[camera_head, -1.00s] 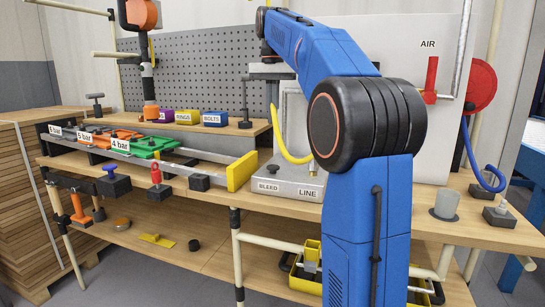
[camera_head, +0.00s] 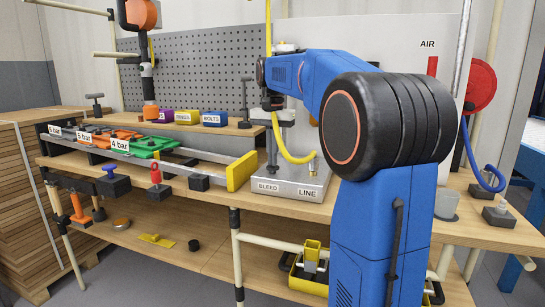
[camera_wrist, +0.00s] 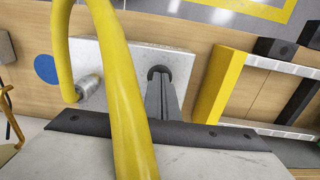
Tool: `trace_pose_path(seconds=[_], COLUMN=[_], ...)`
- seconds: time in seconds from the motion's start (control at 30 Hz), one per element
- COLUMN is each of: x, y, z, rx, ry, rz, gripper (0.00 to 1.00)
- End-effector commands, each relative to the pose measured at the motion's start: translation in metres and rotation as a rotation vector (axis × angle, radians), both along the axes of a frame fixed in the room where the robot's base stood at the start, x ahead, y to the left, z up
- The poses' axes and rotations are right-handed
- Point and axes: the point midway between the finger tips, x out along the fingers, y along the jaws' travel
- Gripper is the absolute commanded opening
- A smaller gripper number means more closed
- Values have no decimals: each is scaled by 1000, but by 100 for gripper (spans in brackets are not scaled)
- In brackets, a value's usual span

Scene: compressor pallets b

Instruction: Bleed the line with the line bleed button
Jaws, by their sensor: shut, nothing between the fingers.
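The grey line block (camera_head: 312,185) stands on the bench, with a BLEED label (camera_head: 268,186) at its front left and a LINE label at its front right. My gripper (camera_head: 271,171) is shut and empty, pointing straight down over the block's left part, behind the BLEED label. In the wrist view its dark fingers (camera_wrist: 160,80) reach down to a dark round bleed button (camera_wrist: 158,70) on the light block (camera_wrist: 120,55). The fingertips cover part of the button; I cannot tell whether they touch or press it.
A yellow hose (camera_head: 287,150) curves down to a fitting (camera_head: 312,164) on the block, beside my gripper; it crosses close in the wrist view (camera_wrist: 120,80). A yellow end plate (camera_head: 242,171) stands left of the block. A red AIR lever (camera_head: 432,66) is at the right.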

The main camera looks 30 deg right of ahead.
Motion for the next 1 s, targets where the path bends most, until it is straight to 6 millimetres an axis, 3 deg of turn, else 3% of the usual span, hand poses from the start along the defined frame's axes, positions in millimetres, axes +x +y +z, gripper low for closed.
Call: trace_pose_path(seconds=[0.37, 0.6, 1.0], x=[0, -1, 0], y=[0, 0, 0], z=[-2, -26, -30], rx=[0, 1, 4], ry=[0, 3, 13], rz=[0, 0, 0], gripper=[0, 0, 0])
